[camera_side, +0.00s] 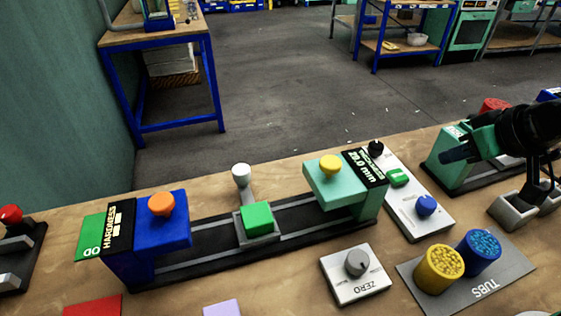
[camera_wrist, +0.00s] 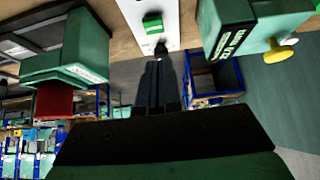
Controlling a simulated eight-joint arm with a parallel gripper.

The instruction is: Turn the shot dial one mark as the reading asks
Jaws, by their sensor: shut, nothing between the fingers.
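My gripper (camera_side: 447,157) reaches in from the right in the side view, its dark fingers pointing left above the bench. In the wrist view its fingers (camera_wrist: 155,88) are together with nothing between them. A black knob (camera_side: 376,148) stands at the far end of a white panel (camera_side: 436,222); in the wrist view this knob (camera_wrist: 161,48) appears just beyond the fingertips, and contact cannot be told. A thickness display (camera_side: 366,166) seems to read 29.0 mm. A grey dial (camera_side: 357,262) with a pointer line sits on a plate marked ZERO. No "shot" label is readable.
The white panel also bears a green button (camera_side: 398,177) and a blue knob (camera_side: 426,205). A teal press head (camera_side: 325,184) and a blue hardness head (camera_side: 165,230) flank a rail. Yellow (camera_side: 437,270) and blue (camera_side: 480,252) tubs stand on a grey mat. Another teal station is beside my gripper.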

